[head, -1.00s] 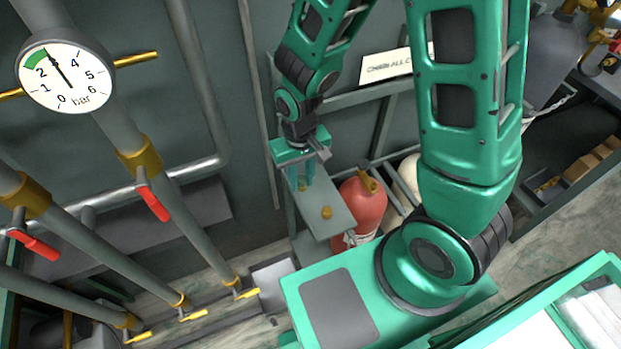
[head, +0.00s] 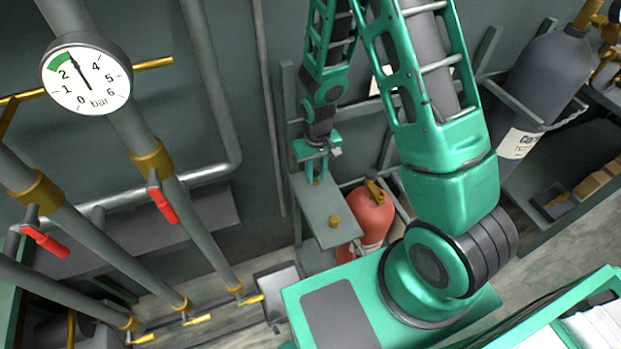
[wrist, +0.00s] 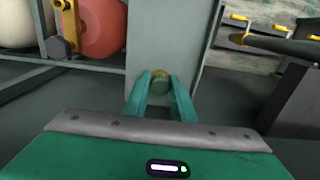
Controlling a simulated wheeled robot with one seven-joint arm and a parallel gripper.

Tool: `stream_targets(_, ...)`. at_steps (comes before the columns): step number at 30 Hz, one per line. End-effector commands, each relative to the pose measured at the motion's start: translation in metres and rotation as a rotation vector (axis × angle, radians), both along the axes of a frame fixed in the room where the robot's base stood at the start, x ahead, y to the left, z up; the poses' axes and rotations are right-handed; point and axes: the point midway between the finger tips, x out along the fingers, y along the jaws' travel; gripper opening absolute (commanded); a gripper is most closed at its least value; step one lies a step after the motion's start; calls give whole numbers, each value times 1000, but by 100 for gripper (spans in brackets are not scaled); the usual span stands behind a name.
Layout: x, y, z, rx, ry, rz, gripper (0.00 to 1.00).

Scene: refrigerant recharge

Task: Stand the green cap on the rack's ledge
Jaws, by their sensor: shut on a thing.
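My gripper (head: 317,181) is at the upper end of the rack's grey ledge (head: 318,200) in the head view. In the wrist view its two green fingers (wrist: 160,98) are closed on the small, dark green cap (wrist: 160,86), seen between the fingertips. The ledge also shows in the wrist view as a grey plate (wrist: 165,38) beyond the fingers. I cannot tell whether the cap touches the ledge. In the head view the cap is too small or hidden to make out.
A brass fitting (head: 334,221) sits on the ledge, just beyond the cap in the wrist view (wrist: 160,72). A red cylinder (head: 368,215) stands right of the ledge, a grey cylinder (head: 545,75) farther right. Pipes with red levers (head: 162,203) and a gauge (head: 86,74) are at left.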

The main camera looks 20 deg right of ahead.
Motion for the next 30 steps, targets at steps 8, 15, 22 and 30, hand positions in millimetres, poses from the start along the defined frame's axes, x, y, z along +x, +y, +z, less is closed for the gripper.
stream_targets(8,0,0,-16,1,-1,0,2)
stream_targets(15,0,1,-18,0,0,0,31)
stream_targets(22,0,1,-17,0,0,1,42)
stream_targets(30,1,1,-9,1,-2,2,42)
